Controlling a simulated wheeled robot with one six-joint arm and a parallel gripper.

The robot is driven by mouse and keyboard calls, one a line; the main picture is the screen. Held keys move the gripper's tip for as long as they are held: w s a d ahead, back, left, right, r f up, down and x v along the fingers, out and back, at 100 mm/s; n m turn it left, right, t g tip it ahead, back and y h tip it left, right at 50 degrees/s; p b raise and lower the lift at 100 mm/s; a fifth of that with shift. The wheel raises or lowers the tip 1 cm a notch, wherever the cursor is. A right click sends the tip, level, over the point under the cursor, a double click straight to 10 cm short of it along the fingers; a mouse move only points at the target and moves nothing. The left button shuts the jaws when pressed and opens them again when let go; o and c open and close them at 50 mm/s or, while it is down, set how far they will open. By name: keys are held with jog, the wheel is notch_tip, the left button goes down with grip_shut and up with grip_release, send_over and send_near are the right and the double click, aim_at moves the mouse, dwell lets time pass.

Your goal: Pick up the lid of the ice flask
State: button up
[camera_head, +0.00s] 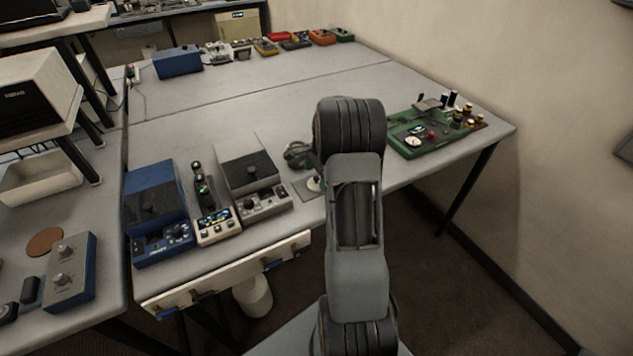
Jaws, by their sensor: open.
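I cannot pick out the ice flask or its lid for sure in the head view. A plain white rounded vessel (252,295) stands low beneath the table's front edge, partly hidden by the table; I cannot tell whether it is the flask. My arm rises in the middle of the view and bends away over the table. My gripper does not show, and the arm hides part of the tabletop behind it.
The grey table (260,112) carries a blue device (158,215), a grey device (252,180) and a green circuit board (432,138). A dark round object (297,155) sits left of my arm. A blue box (178,62) stands farther back. The table's middle is clear.

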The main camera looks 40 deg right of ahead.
jog(key=shift+a+f, duration=0.15)
jog(key=shift+f, duration=0.95)
jog(key=shift+c, duration=0.2)
jog(key=c, duration=0.9)
